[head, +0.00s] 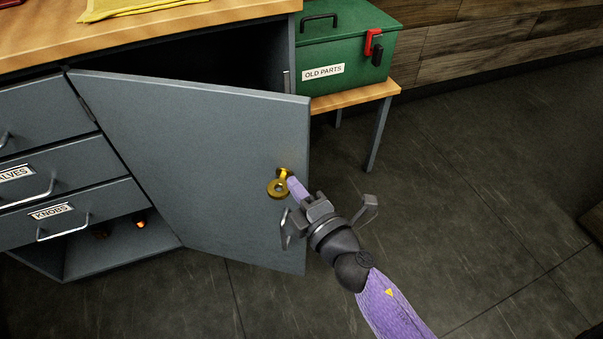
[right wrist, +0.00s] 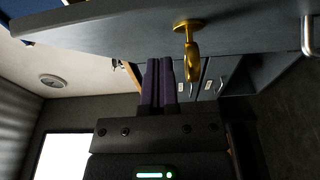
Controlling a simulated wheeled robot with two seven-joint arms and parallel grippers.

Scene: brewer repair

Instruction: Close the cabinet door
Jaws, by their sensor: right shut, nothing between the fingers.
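The grey cabinet door (head: 200,160) stands open, hinged on its left side. The dark cabinet interior (head: 220,62) shows behind its top edge. A brass fitting with a ring (head: 279,186) is on the door face near its free edge, and a metal pull handle (head: 286,229) is below it. My right gripper (head: 292,183) is shut and empty, its purple fingers pointing at the door just right of the brass fitting. In the right wrist view the fingers (right wrist: 158,80) are together, beside the brass fitting (right wrist: 188,50) and close to the door (right wrist: 110,32). I cannot tell whether they touch it.
Drawers labelled KNOBS (head: 52,212) and VALVES (head: 15,173) are left of the door. A yellow cloth (head: 140,8) lies on the wooden top (head: 45,40). A green OLD PARTS box (head: 345,45) stands on a small table (head: 350,97). The floor (head: 480,200) at right is clear.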

